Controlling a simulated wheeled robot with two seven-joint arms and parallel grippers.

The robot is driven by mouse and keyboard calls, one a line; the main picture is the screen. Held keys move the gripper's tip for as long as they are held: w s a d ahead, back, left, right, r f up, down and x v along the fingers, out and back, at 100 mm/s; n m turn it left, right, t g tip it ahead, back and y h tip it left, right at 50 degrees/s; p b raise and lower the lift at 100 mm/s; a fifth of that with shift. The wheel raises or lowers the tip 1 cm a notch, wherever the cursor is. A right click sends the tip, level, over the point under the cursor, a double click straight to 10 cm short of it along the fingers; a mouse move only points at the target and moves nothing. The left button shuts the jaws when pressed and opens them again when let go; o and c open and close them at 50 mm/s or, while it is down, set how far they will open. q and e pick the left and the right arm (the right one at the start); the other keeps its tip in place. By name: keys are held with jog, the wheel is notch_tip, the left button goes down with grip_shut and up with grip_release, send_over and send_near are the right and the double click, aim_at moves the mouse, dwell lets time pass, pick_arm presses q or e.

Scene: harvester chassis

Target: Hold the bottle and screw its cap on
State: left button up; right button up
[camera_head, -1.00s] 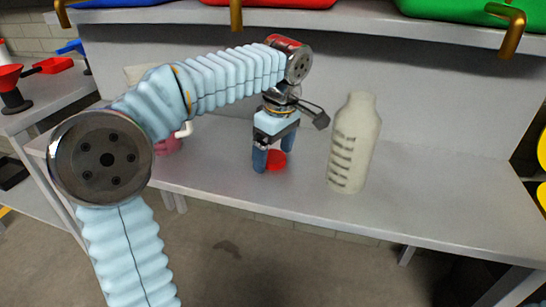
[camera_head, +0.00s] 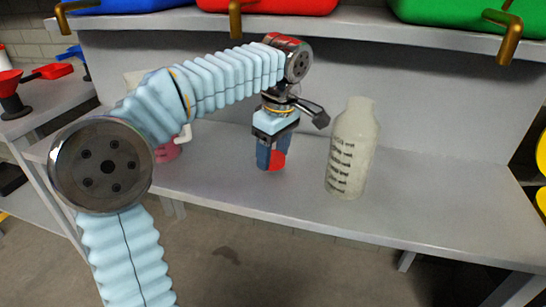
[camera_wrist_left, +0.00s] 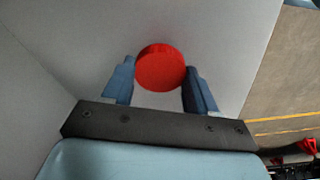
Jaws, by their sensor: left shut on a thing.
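A round red cap (camera_head: 279,160) is between the fingers of my left gripper (camera_head: 270,165), low over the grey shelf; I cannot tell if it still touches the surface. In the left wrist view the red cap (camera_wrist_left: 160,68) shows as a disc between the two blue fingertips of the left gripper (camera_wrist_left: 160,75), which is shut on it. A pale, translucent bottle (camera_head: 354,148) with dark markings and no cap stands upright on the shelf, to the right of the gripper and apart from it. My right gripper is not in view.
The grey shelf (camera_head: 440,205) is clear to the right of the bottle. A pink and white object (camera_head: 168,150) stands behind my left arm. Blue, red (camera_head: 270,5) and green (camera_head: 460,10) containers with brass taps (camera_head: 508,35) sit on the ledge above.

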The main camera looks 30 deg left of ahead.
aim_at(273, 157)
pick_arm(q)
notch_tip(273, 157, up, 9)
jog(key=shift+f, duration=0.15)
dwell(0.4)
